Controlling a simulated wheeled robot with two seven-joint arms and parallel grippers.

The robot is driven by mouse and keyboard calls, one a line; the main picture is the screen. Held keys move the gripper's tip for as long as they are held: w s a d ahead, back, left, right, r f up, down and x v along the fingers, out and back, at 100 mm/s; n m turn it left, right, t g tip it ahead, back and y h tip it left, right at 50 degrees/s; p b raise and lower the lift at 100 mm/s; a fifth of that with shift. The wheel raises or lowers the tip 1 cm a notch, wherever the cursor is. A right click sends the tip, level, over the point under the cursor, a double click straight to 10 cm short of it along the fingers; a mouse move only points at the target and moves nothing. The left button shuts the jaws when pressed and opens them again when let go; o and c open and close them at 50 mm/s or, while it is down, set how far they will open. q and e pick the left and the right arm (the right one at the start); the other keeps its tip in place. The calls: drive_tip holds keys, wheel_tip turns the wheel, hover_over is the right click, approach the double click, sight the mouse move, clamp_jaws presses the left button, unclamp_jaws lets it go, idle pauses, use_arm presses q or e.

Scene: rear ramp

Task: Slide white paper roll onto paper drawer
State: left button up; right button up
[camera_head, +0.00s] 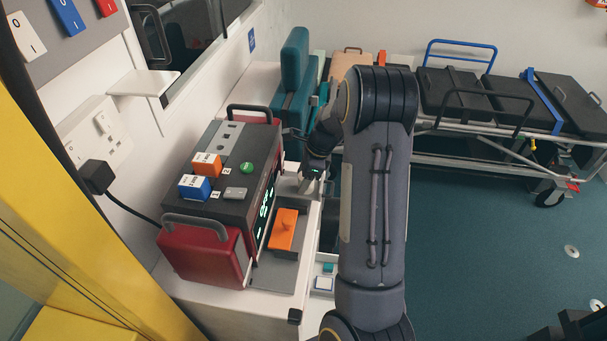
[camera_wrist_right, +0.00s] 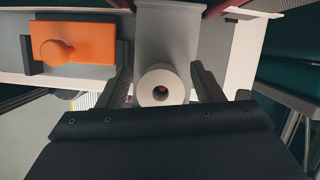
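The white paper roll (camera_wrist_right: 151,94) shows end-on in the right wrist view, with its round hole facing the camera. My right gripper (camera_wrist_right: 161,77) has one finger on each side of it, close against its sides. A grey drawer-like panel (camera_wrist_right: 166,38) lies right behind the roll; whether the roll touches it I cannot tell. In the head view my right gripper (camera_head: 312,174) is low beside the front of the red and dark grey device (camera_head: 232,170), and my arm and hand largely hide the roll. My left gripper is not in view.
An orange block with a knob (camera_head: 284,230) sits on a grey plate at the device's front, beside my right gripper. The white counter (camera_head: 195,290) has its edge just right of this. A stretcher (camera_head: 470,100) stands behind; the green floor at right is mostly open.

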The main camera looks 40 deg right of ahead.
drive_tip(key=shift+b+v, duration=0.6)
drive_tip(key=shift+v, duration=3.35)
